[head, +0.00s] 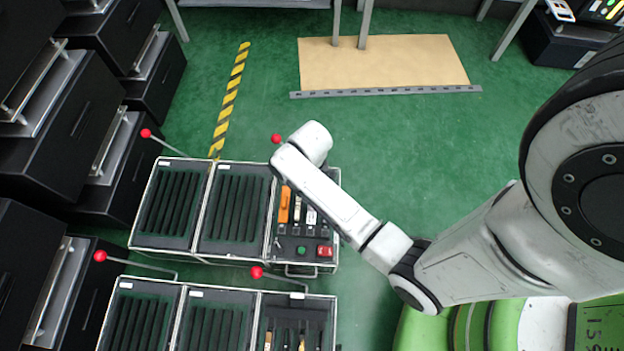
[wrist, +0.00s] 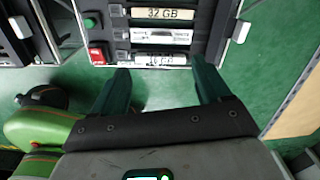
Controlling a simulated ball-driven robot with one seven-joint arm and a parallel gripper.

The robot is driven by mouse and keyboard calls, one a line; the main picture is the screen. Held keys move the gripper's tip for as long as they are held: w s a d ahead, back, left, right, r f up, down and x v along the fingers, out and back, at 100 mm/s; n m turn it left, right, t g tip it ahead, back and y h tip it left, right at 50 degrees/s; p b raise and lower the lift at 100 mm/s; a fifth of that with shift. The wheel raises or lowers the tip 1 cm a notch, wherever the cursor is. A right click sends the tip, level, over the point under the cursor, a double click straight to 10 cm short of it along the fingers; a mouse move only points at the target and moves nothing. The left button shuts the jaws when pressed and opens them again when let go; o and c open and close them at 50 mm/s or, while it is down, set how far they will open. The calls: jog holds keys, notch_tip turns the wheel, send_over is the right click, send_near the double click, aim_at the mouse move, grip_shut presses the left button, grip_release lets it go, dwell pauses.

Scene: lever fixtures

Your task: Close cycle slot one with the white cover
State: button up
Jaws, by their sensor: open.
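My gripper (wrist: 160,74) is open and empty in the wrist view, its two dark green fingers apart just short of a panel holding labelled modules. The nearest strip is the silvery module marked GB (wrist: 160,60). Above it are a white and silver module (wrist: 160,37) and a pale "32 GB" module (wrist: 163,14). In the head view the same panel (head: 290,246) lies in the right bay of the upper fixture, partly under my arm, and my gripper is hidden there. I cannot tell which part is the white cover or which slot is number one.
A red button (wrist: 97,55) and a green button (wrist: 90,22) sit left of the modules. Red-ball levers (head: 257,272) stand by the fixtures. A second fixture (head: 180,289) lies nearer. Black cabinets (head: 75,110) line the left. Green floor (head: 420,140) is free at right.

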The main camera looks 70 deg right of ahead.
jog(key=f+b, duration=0.1)
jog(key=f, duration=0.2)
jog(key=f+m+b, duration=0.1)
jog(key=f, duration=0.1)
jog(key=d+f+m+b, duration=0.1)
jog(key=f+b, duration=0.1)
jog(key=f, duration=0.1)
jog(key=shift+w+d+f, duration=0.1)
jog(key=shift+f, duration=0.2)
jog(key=shift+s+a+f+b, duration=0.15)
jog(key=shift+f+b, duration=0.65)
jog(key=shift+f, duration=0.5)
jog(key=shift+s+a+f+b, duration=0.15)
jog(key=shift+f+b, duration=0.65)
jog(key=shift+f, duration=0.5)
jog(key=shift+r, duration=0.1)
jog(key=c, duration=1.1)
